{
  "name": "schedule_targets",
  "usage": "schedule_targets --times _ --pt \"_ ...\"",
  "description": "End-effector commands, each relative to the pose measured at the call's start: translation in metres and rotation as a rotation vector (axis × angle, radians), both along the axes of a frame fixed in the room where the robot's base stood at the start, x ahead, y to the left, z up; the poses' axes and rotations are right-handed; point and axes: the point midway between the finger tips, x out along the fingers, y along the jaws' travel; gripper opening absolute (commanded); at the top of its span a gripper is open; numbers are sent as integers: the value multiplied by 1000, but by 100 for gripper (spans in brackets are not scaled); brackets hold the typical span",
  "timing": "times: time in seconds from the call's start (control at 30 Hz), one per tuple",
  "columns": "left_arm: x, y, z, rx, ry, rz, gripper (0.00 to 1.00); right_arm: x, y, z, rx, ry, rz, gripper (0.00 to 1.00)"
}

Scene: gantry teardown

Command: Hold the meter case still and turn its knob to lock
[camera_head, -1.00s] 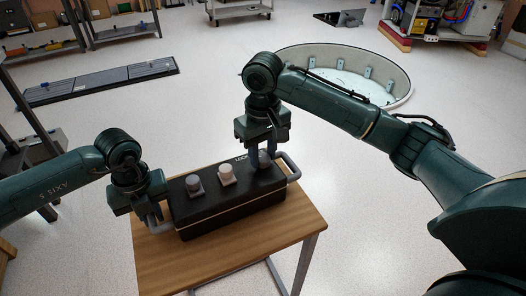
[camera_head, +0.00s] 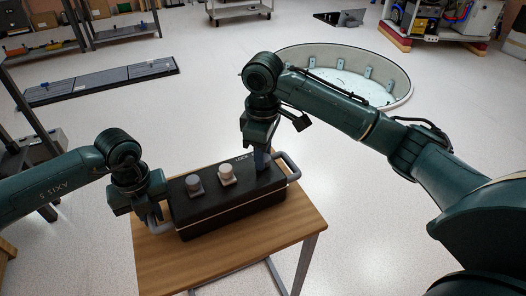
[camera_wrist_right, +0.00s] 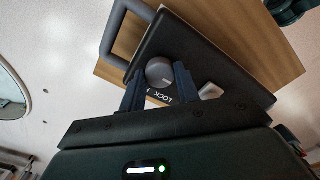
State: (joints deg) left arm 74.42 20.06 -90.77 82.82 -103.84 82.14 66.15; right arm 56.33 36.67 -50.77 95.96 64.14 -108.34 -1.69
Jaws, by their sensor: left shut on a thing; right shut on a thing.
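The meter case (camera_head: 235,208) is a long black box, upright on a small wooden table. It has grey handles at both ends, and a grey knob (camera_head: 195,184) and a pale knob (camera_head: 227,173) on top. My left gripper (camera_head: 152,214) is shut on the left-end handle (camera_head: 158,226). My right gripper (camera_head: 262,161) points down at the right end of the case, shut on a round grey knob. That knob (camera_wrist_right: 159,71) shows between the fingers in the right wrist view, with the word LOCK beside it. In the head view my gripper hides it.
The wooden table (camera_head: 240,262) has bare top in front of the case. A dark panel (camera_head: 105,80) lies on the floor at the back left. Shelves stand at the left edge.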

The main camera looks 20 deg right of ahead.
Motion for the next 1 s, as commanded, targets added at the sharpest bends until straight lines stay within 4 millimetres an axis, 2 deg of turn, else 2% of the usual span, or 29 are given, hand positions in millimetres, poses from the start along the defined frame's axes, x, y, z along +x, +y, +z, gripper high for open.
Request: schedule_targets --times 0.47,0.5,0.77,1.0 --pt "0 0 0 1 0 0 0 0 0 0 1 -1 16 9" --pt "0 0 0 1 0 0 0 0 0 0 1 -1 16 33" --pt "0 0 0 1 0 0 0 0 0 0 0 0 14 54" --pt "0 0 0 1 0 0 0 0 0 1 0 0 14 54"
